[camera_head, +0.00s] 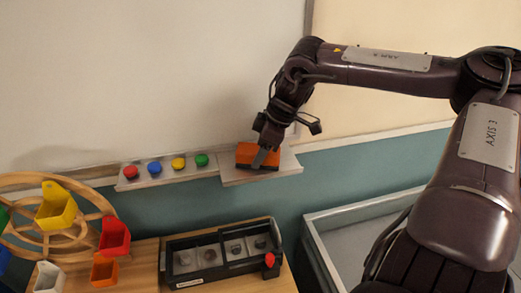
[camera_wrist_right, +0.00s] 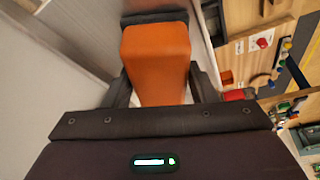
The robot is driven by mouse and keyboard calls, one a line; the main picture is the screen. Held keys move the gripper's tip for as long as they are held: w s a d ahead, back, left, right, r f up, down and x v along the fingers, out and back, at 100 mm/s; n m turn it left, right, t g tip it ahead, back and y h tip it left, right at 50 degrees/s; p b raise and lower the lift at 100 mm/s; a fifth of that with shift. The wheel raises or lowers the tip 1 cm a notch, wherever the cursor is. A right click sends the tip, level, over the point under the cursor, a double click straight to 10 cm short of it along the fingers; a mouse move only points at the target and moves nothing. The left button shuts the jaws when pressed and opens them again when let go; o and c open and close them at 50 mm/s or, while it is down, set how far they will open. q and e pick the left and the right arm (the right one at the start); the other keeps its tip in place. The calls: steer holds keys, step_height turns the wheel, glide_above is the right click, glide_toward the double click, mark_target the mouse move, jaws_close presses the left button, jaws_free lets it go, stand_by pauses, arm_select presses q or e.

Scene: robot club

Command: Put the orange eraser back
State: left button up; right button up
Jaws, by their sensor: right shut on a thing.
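The orange eraser (camera_head: 258,154) has a dark underside and is at the small grey ledge (camera_head: 235,176) below the whiteboard. My right gripper (camera_head: 268,152) comes down over it from above and is shut on it. In the right wrist view the eraser (camera_wrist_right: 156,58) sits between the two dark fingers of the right gripper (camera_wrist_right: 158,88), its dark pad at the far end. I cannot tell whether the eraser touches the ledge or is just above it. My left gripper is not in view.
Red, blue, yellow and green round magnets (camera_head: 155,168) sit on a strip left of the ledge. The whiteboard (camera_head: 150,75) rises behind. Below are a wooden wheel (camera_head: 30,182) with coloured bins, a black case (camera_head: 222,255) and a grey open tray (camera_head: 345,225).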

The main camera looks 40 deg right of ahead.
steer(key=o, duration=0.9)
steer(key=shift+f, duration=0.1)
steer(key=b+v, duration=0.1)
steer(key=v, duration=1.1)
steer(key=shift+b, duration=0.4)
